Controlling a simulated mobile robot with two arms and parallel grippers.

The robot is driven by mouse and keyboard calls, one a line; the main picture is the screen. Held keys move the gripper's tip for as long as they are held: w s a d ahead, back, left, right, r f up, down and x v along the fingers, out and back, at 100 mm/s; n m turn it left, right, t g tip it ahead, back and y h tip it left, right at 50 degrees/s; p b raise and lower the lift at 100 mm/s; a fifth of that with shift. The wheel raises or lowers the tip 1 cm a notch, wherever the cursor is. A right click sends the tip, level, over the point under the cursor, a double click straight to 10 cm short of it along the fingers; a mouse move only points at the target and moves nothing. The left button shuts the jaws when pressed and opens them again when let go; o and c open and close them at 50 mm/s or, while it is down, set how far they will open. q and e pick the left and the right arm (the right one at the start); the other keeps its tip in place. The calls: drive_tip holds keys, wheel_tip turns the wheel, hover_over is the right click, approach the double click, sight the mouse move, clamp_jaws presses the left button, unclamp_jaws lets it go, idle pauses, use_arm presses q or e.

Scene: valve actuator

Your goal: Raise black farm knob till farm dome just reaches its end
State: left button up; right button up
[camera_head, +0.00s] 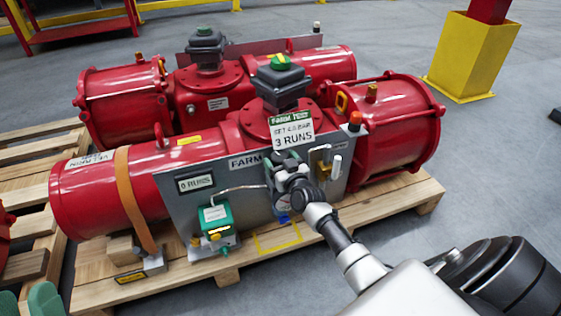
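The red farm actuator (185,150) lies on a wooden pallet, with a grey panel marked FARM (245,188) on its near side. The dome (279,62), green with a yellow mark, sits on the dark box on top. My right arm comes in from the lower right, and my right gripper (284,172) is at the panel's right part. It covers the gauge and knob area there. Black parts show at the gripper, but I cannot tell the farm knob from the fingers, nor whether they are closed on it.
A sign (291,129) reads FARM TEST, 3 RUNS. A counter (195,183) reads 0 RUNS. A green box (216,217) stands left of my gripper. A second red actuator (125,100) lies behind. A yellow post base (470,57) stands right.

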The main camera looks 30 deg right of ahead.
drive_tip(key=c, duration=0.6)
drive_tip(key=shift+r, duration=0.1)
drive_tip(key=h+p, duration=0.1)
drive_tip(key=p, duration=0.1)
drive_tip(key=shift+m+p, duration=0.3)
drive_tip(key=shift+m, duration=0.1)
drive_tip(key=shift+m+h+p, duration=0.4)
drive_tip(key=shift+h+p, duration=0.3)
drive_tip(key=shift+p, duration=0.2)
drive_tip(key=shift+g, duration=0.3)
use_arm(q)
wheel_tip(320, 180, down, 12)
drive_tip(key=w+a+g+y, duration=0.1)
drive_tip(key=g+y, duration=0.3)
drive_tip(key=g, duration=0.7)
drive_tip(key=shift+w+a+g, duration=0.3)
drive_tip(key=shift+w+a, duration=0.05)
drive_tip(key=shift+w, duration=0.25)
use_arm(e)
drive_tip(key=o, duration=0.9)
